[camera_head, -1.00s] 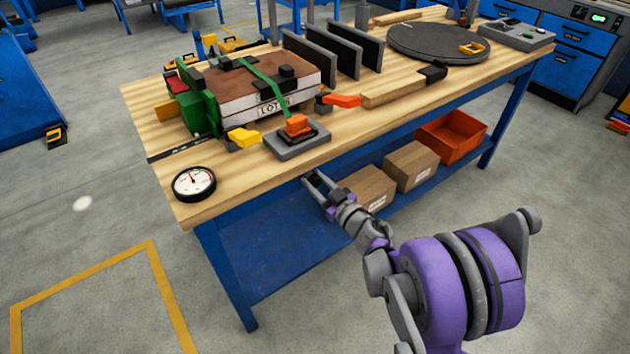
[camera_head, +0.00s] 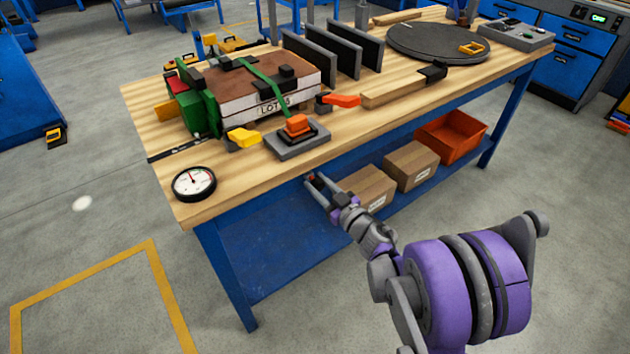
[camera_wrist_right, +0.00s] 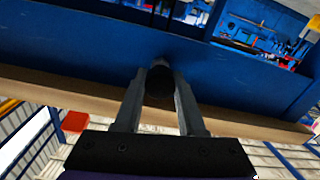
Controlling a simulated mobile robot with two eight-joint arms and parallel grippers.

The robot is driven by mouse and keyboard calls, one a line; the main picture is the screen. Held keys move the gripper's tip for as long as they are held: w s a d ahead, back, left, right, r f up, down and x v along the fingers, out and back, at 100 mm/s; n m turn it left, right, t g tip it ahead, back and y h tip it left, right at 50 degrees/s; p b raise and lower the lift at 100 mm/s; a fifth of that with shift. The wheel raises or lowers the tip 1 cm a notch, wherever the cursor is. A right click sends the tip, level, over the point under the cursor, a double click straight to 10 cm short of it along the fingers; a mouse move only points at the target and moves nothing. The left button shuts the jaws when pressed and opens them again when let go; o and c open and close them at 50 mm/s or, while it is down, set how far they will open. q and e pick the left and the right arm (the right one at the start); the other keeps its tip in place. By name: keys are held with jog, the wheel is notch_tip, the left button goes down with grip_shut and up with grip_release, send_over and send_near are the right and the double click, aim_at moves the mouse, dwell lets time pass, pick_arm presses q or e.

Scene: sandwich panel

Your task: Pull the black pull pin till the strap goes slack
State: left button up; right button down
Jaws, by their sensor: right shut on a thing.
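My right gripper (camera_head: 316,183) is just below the front edge of the bench. In the right wrist view its two fingers (camera_wrist_right: 160,95) are closed around the sides of a round black knob, the black pull pin (camera_wrist_right: 159,82). Where the strap and pin connect is hidden. My left gripper is not in view.
On the wooden bench (camera_head: 235,175) are a round gauge (camera_head: 194,183), a grey base with an orange button (camera_head: 298,130), a yellow piece (camera_head: 243,137) and an orange handle (camera_head: 341,100). Cardboard boxes (camera_head: 411,164) and an orange bin (camera_head: 451,136) stand on the blue shelf below.

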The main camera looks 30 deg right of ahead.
jog(key=shift+s, duration=0.5)
jog(key=c, duration=0.5)
grip_release()
jog(key=s+d, duration=0.1)
jog(key=s, duration=0.9)
jog(key=shift+s+p, duration=0.4)
